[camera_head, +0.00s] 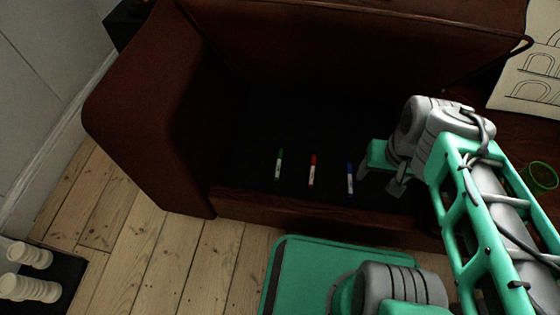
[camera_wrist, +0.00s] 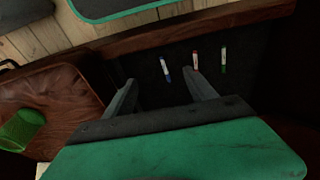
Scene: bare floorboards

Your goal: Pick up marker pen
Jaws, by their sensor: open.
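Three marker pens lie apart in a row on a dark seat or shelf surface. In the head view they are a green-capped marker (camera_head: 279,164), a red-capped marker (camera_head: 312,171) and a blue-capped marker (camera_head: 350,179). My gripper (camera_head: 378,182) is just right of the blue marker, with its jaws apart and nothing between them. In the wrist view, the blue marker (camera_wrist: 165,70) shows beyond and between the open fingers of my gripper (camera_wrist: 160,88). The red marker (camera_wrist: 195,61) is near the right fingertip, and the green marker (camera_wrist: 223,60) is further right.
A raised wooden front edge (camera_head: 300,216) borders the dark surface. A brown armrest (camera_head: 150,120) stands at left and a backrest (camera_head: 320,40) behind.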

